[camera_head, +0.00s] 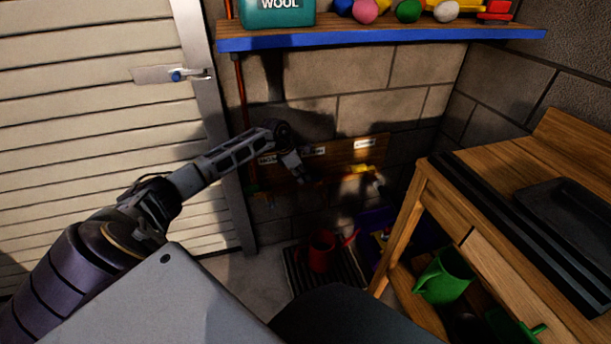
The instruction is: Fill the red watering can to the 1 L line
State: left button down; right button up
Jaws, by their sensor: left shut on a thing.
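The red watering can (322,251) stands low by the wall on a dark striped mat (299,272). Its inside and any fill line are too dark and small to read. Above it, a wooden board (345,152) on the wall carries small labels and taps; a yellow tap part (359,169) shows at its right. My left gripper (303,178) reaches to the board and is shut on what looks like a tap handle under the middle label. The handle is mostly hidden by the fingers and shadow. I see no clear water stream. My right gripper is out of view.
A wooden bench (468,243) stands at right, with a black tray (575,215) on top and a green jug (444,277) on its lower shelf. A blue-edged shelf (390,38) juts out above the board. A closed slatted door (90,110) is at left.

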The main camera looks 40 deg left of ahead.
pick_arm(q)
jog(key=c, duration=1.3)
grip_release()
jog(key=shift+a, duration=0.1)
jog(key=shift+v, duration=5.95)
